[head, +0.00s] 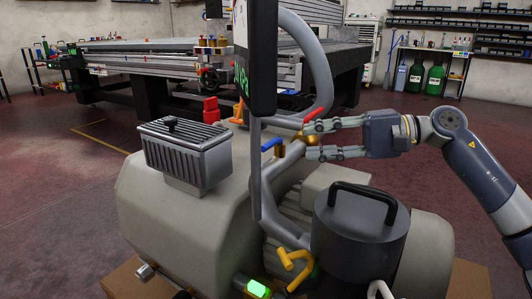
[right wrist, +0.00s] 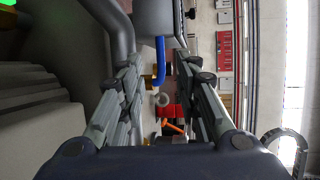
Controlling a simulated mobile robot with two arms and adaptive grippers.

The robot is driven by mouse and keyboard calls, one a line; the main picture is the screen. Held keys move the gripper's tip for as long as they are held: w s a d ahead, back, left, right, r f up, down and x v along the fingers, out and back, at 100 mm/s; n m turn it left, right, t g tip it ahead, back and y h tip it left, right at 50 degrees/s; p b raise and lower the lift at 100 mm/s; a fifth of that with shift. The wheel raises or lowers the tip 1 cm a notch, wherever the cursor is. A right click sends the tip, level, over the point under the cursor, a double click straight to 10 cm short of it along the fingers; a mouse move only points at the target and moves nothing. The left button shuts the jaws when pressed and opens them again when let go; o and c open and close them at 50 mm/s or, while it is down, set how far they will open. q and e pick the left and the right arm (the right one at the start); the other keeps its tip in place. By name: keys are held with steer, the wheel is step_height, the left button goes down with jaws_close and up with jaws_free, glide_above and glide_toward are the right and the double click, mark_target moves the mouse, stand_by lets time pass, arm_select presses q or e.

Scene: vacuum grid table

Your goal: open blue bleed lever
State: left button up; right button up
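The blue bleed lever (head: 272,145) is a short bent handle on the pump's pipework, left of my right gripper in the head view. In the right wrist view the blue lever (right wrist: 160,62) shows upright in the gap between the fingers, ahead of the tips. My right gripper (head: 309,141) is open with nothing in it. Its fingers point left toward the lever, and a gap to the lever shows in the head view. A brass fitting (head: 298,137) sits near the fingertips. My left gripper is not in view.
A red lever (head: 314,115) lies close to the upper finger. A grey pipe (head: 313,50) and a dark panel (head: 255,60) rise behind and beside the lever. The grey pump body (head: 165,225), a dark canister (head: 358,235) and a yellow lever (head: 293,265) are below.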

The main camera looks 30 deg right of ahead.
mark_target(273, 145)
steer(key=shift+p+x, duration=0.65)
steer(key=shift+x, duration=4.5)
jaws_close()
